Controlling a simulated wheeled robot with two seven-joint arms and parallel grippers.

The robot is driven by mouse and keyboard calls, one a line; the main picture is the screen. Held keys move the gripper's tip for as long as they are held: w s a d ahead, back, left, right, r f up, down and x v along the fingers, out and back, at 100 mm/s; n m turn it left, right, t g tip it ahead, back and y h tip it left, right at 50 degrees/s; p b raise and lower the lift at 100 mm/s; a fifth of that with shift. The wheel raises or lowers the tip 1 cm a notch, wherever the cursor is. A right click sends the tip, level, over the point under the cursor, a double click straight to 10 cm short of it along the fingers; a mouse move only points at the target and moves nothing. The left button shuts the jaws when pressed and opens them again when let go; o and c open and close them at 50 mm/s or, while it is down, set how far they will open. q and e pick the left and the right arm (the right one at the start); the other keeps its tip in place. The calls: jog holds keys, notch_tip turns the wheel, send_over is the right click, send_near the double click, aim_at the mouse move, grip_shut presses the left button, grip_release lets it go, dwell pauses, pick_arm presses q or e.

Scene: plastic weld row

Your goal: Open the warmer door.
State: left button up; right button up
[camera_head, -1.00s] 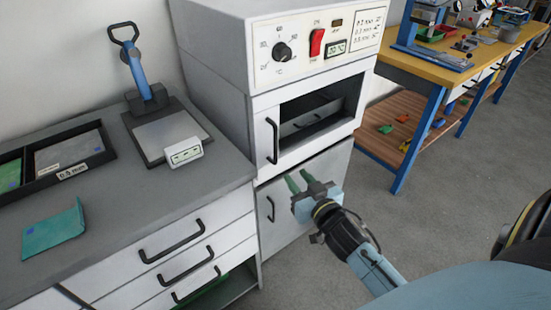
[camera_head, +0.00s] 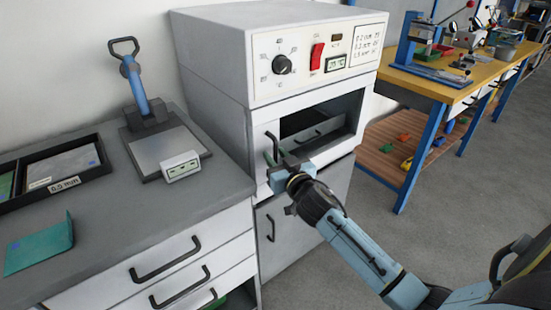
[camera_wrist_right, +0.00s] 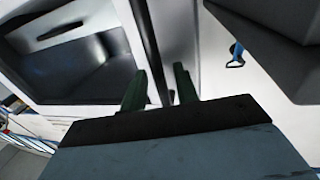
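The warmer (camera_head: 215,70) is a white-grey cabinet with a dial and red switch. Its door (camera_head: 262,119) has a dark window and a black upright handle (camera_head: 271,138) at the left; it appears shut. My right gripper (camera_head: 272,158) is at this handle, partly hiding its lower part. In the right wrist view, the two green fingers (camera_wrist_right: 160,70) are apart, and the dark handle bar (camera_wrist_right: 146,38) runs down between them. Contact with the bar cannot be made out. The window (camera_wrist_right: 75,65) shows at the left there. My left gripper is not in view.
A lower cabinet door (camera_head: 300,225) with its own handle is below. A grey counter (camera_head: 120,235) stands left, with a blue-handled press (camera_head: 140,85) and a small display box (camera_head: 181,166). A yellow-topped bench (camera_head: 430,88) is at right. Floor in front is clear.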

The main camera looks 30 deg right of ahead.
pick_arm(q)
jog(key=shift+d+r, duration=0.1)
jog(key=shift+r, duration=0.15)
pick_arm(e)
jog(key=shift+w+d, duration=0.1)
jog(key=shift+w, duration=0.35)
grip_shut()
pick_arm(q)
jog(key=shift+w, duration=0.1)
pick_arm(e)
jog(key=shift+s, duration=0.2)
